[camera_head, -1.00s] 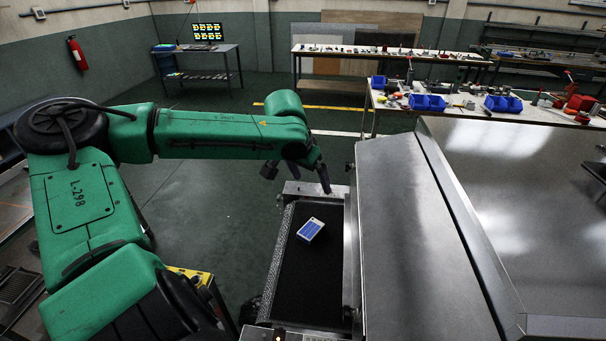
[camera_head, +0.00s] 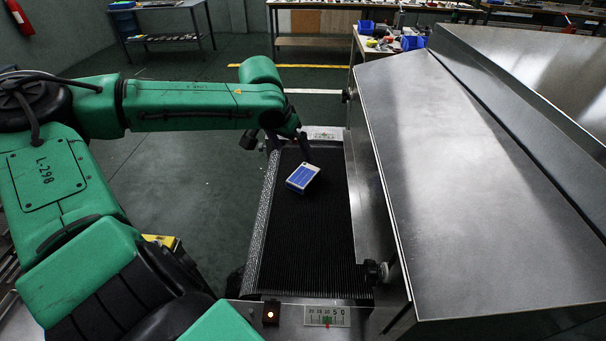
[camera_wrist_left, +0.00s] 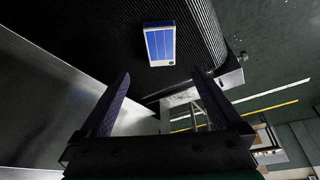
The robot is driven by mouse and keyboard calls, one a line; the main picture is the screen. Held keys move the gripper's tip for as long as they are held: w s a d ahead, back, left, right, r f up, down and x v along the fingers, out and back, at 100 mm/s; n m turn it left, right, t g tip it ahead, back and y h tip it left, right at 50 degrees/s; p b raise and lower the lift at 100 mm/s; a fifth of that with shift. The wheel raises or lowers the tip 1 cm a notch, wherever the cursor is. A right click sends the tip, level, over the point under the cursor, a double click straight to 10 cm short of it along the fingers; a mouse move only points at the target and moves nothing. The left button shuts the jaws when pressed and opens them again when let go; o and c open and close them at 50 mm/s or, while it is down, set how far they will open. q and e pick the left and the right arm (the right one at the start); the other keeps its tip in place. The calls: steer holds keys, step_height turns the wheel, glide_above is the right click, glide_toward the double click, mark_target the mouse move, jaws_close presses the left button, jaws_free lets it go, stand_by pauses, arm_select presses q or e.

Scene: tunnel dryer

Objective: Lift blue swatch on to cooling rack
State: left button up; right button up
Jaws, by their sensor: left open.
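The blue swatch (camera_head: 302,177), a small block with a blue top and white edges, lies on the far part of the black conveyor belt (camera_head: 310,240). It also shows in the left wrist view (camera_wrist_left: 159,43), beyond the fingertips. My left gripper (camera_head: 278,143) is open and empty, above the far end of the belt and beyond the swatch. In the left wrist view its two fingers (camera_wrist_left: 161,76) stand wide apart with nothing between them. My right gripper is not in view. I cannot make out a cooling rack in these frames.
The large metal dryer housing (camera_head: 470,190) stands close along the belt's right side. A control panel (camera_head: 300,316) with a red-lit button is at the belt's near end. Open floor lies left of the belt. Benches (camera_head: 165,10) stand at the back.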

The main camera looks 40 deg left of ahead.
arm_select(q)
steer(key=b, duration=0.1)
glide_above(303, 175)
steer(key=s, duration=0.3)
steer(key=f, duration=0.7)
steer(key=shift+w+d+f, duration=0.25)
steer(key=shift+f, duration=0.15)
steer(key=b+x, duration=0.1)
steer(key=x, duration=0.4)
steer(key=shift+w+f, duration=0.15)
steer(key=shift+f, duration=0.05)
steer(key=shift+r, duration=0.1)
steer(key=shift+f, duration=0.3)
steer(key=shift+r, duration=0.1)
steer(key=c, duration=1.4)
